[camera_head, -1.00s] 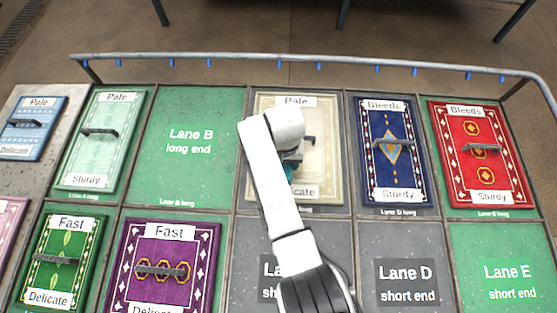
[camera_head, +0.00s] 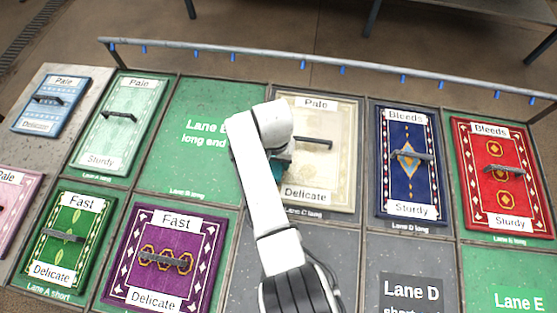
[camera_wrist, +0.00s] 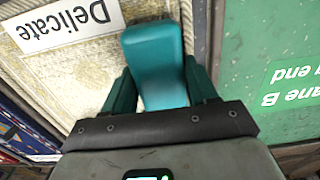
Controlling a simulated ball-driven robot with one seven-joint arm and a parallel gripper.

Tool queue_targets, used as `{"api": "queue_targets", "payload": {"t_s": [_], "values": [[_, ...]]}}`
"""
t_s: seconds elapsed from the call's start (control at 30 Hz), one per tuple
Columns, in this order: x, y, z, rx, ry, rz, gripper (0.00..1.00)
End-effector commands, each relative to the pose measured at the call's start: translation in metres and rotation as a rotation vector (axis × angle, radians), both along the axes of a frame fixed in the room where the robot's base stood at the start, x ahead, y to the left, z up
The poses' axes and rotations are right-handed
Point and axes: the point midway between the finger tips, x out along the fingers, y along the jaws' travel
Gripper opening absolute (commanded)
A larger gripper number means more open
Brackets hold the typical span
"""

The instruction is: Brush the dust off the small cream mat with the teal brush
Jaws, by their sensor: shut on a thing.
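The cream mat (camera_head: 335,172) lies in the Lane C long space, with a white "Pale" label, a white "Delicate" label and a dark handle (camera_head: 315,143). My gripper (camera_wrist: 158,72) is shut on the teal brush (camera_wrist: 155,50). In the head view the teal brush (camera_head: 279,171) shows only partly below my wrist, at the mat's left edge. In the wrist view the brush is beside the "Delicate" label, over the mat's edge near the green lane. The mat's surface looks mottled there; I cannot tell dust from pattern. I cannot tell whether the brush touches the mat.
The green Lane B long space (camera_head: 190,105) is bare, left of the cream mat. A blue mat (camera_head: 408,165) and a red mat (camera_head: 502,180) lie to the right. Purple (camera_head: 190,240) and green (camera_head: 48,250) mats lie at lower left. A metal rail (camera_head: 300,65) runs along the back.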

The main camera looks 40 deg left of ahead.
Motion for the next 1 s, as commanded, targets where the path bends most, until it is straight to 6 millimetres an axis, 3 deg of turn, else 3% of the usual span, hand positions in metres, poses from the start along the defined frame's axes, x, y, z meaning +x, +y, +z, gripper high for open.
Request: {"api": "queue_targets", "payload": {"t_s": [0.63, 1.0], "values": [[0.002, 0.001, 0.056, 0.003, -0.003, -0.001, 0.18], [0.001, 0.000, 0.061, 0.002, -0.003, -0.001, 0.18]]}}
